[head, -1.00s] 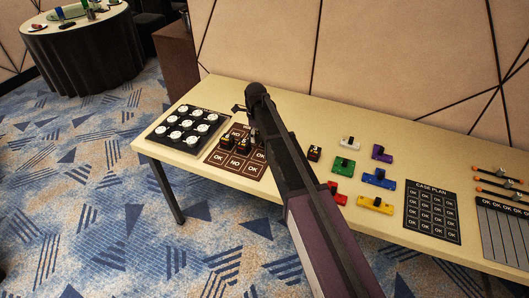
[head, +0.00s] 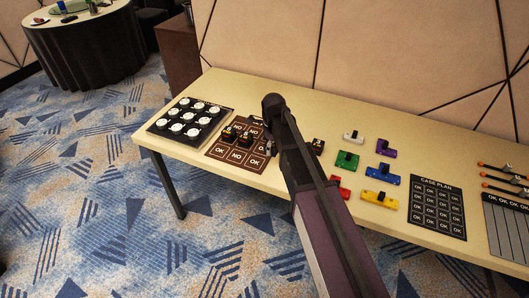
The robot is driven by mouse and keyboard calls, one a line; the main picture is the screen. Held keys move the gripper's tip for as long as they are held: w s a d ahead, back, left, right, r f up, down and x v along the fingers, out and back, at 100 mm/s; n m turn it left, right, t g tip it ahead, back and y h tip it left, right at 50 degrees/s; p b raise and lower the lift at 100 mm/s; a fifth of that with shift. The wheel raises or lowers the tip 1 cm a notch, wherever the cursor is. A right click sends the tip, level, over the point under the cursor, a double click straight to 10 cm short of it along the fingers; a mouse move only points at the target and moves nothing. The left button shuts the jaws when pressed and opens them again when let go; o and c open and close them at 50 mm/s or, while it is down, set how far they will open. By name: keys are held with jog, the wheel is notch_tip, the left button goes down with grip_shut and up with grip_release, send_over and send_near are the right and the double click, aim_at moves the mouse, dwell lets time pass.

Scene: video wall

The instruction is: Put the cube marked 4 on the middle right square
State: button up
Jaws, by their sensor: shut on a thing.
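The brown board (head: 220,153) with squares marked OK and NO lies on the left half of the table. Two small dark cubes (head: 229,135) with orange-yellow marks stand on its left and middle squares; I cannot read their numbers. Another dark cube (head: 317,146) stands on the table just right of my arm. My gripper (head: 271,148) points down at the board's right edge, mostly hidden by my own arm. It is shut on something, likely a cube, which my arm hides. The middle right square is partly covered by my arm.
A black tray with white round pieces (head: 191,114) lies left of the board. Coloured blocks, such as a green one (head: 347,160) and a yellow one (head: 379,198), lie right of my arm. A case plan board (head: 438,232) is further right. The table's back strip is clear.

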jog(key=s+d, duration=0.1)
jog(key=s, duration=0.1)
jog(key=s+d+f+b, duration=0.1)
jog(key=s, duration=0.1)
jog(key=s+d, duration=0.1)
jog(key=s, duration=0.1)
jog(key=shift+d+f, duration=0.2)
jog(key=shift+f, duration=0.2)
jog(key=w+a, duration=0.2)
jog(key=w, duration=0.2)
jog(key=w+a+f+b, duration=0.1)
jog(key=w+a, duration=0.2)
jog(key=w, duration=0.2)
jog(key=w+a, duration=0.2)
jog(key=w, duration=0.3)
jog(key=shift+w+a+f+b, duration=0.15)
jog(key=shift+f+b, duration=0.1)
jog(key=shift+b, duration=0.1)
jog(key=shift+f, duration=0.15)
jog(key=shift+f+b, duration=1.65)
jog(key=shift+b, duration=0.15)
jog(key=shift+f, duration=0.1)
jog(key=o, duration=1.1)
jog(key=shift+o, duration=0.2)
